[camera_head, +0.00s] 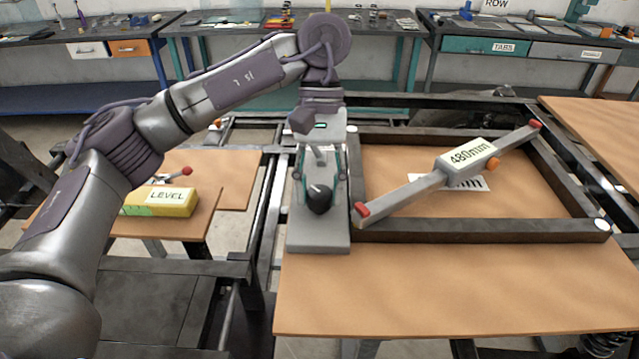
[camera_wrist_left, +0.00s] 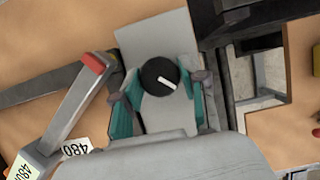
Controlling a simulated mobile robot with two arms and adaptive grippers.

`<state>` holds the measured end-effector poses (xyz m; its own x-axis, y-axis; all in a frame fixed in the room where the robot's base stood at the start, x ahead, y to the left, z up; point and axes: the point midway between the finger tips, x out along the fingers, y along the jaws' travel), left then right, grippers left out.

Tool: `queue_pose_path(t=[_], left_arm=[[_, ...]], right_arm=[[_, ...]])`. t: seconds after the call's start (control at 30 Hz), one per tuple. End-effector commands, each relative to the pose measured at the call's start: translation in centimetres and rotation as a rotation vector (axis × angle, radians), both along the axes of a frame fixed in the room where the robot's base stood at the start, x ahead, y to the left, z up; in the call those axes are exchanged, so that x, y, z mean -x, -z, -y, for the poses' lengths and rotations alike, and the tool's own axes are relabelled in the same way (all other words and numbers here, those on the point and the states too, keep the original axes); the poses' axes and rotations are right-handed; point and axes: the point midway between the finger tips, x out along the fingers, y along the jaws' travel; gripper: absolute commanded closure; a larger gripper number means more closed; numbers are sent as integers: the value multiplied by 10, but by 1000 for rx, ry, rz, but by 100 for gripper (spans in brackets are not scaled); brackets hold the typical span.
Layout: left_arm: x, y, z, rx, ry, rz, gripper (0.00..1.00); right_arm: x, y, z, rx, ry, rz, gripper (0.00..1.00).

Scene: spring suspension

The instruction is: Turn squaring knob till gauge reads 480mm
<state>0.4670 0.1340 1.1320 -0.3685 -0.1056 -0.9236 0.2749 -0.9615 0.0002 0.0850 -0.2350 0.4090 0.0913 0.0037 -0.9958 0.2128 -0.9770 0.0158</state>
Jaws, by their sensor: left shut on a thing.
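The squaring knob (camera_head: 319,198) is black and round with a white mark, on a grey plate (camera_head: 318,240) beside the dark frame (camera_head: 480,237). My left gripper (camera_head: 320,185) reaches down over it from above and is shut on the knob, a finger on either side. In the left wrist view the knob (camera_wrist_left: 159,76) sits between the green-sided fingers (camera_wrist_left: 160,95). The gauge (camera_head: 466,157) is a grey bar with red ends lying diagonally across the frame, and its label reads 480mm. A white scale card lies partly hidden under the bar. My right gripper is not in view.
A yellow LEVEL box (camera_head: 160,203) and a small red-tipped tool lie on the left wooden board. The front of the wooden table (camera_head: 450,295) is clear. Workbenches with drawers stand along the back.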

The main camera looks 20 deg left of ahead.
Motion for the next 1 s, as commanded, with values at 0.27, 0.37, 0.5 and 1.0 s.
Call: queue_pose_path(t=[0.27, 0.37, 0.5, 1.0], left_arm=[[0, 0, 0, 1, -1, 2, 54], [0, 0, 0, 0, -1, 2, 37], [0, 0, 0, 0, -1, 1, 32], [-16, -39, -4, -3, -5, 7, 32]], right_arm=[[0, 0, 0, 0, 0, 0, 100], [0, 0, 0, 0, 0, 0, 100], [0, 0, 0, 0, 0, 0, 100], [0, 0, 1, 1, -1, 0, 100]])
